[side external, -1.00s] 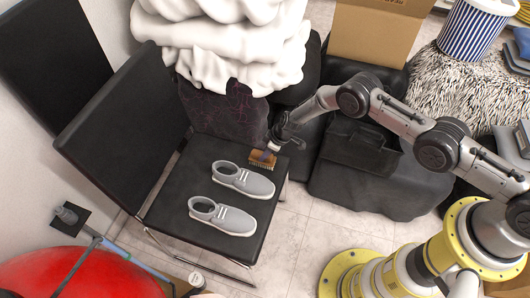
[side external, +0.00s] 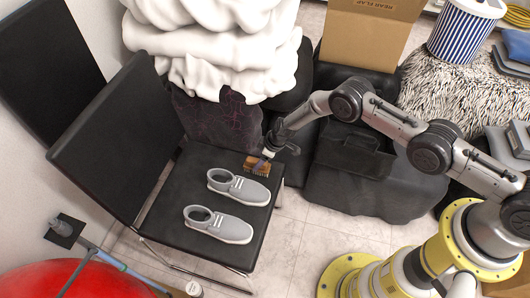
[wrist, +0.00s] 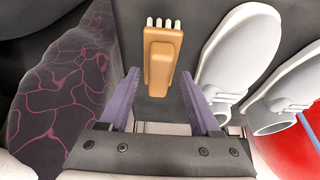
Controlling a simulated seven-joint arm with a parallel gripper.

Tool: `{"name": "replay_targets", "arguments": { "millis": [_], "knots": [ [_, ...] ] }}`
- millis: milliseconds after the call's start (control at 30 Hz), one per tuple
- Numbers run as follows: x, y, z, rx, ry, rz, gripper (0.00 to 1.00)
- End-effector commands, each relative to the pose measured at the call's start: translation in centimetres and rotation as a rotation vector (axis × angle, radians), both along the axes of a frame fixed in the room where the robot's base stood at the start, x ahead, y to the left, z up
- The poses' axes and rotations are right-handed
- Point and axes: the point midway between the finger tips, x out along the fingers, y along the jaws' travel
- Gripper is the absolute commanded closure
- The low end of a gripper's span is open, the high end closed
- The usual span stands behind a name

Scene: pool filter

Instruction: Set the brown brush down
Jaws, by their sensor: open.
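The brown brush (side external: 256,166) lies on the black chair seat (side external: 186,172), near its edge and just beyond the grey shoes. In the wrist view the brush (wrist: 162,60) shows its brown back, with pale bristle tufts at the far end. My gripper (side external: 264,158) is down at the brush. In the wrist view my gripper (wrist: 160,78) has its purple fingers spread, one to each side of the brush's near end, with gaps visible between. The bristles' contact with the seat is hard to make out.
Two grey shoes, a nearer one (side external: 218,225) and a farther one (side external: 239,186), stand on the seat. A dark bag with pink lines (side external: 215,120) and a white cushion pile (side external: 215,45) are behind. Black bags (side external: 350,180) stand right of the chair.

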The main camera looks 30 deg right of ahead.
Motion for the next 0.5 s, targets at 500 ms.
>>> {"name": "replay_targets", "arguments": {
  "millis": [500],
  "knots": [
    [-1.9,-2.1,7.4,0.000,-0.002,-0.002,0.36]
  ]
}}
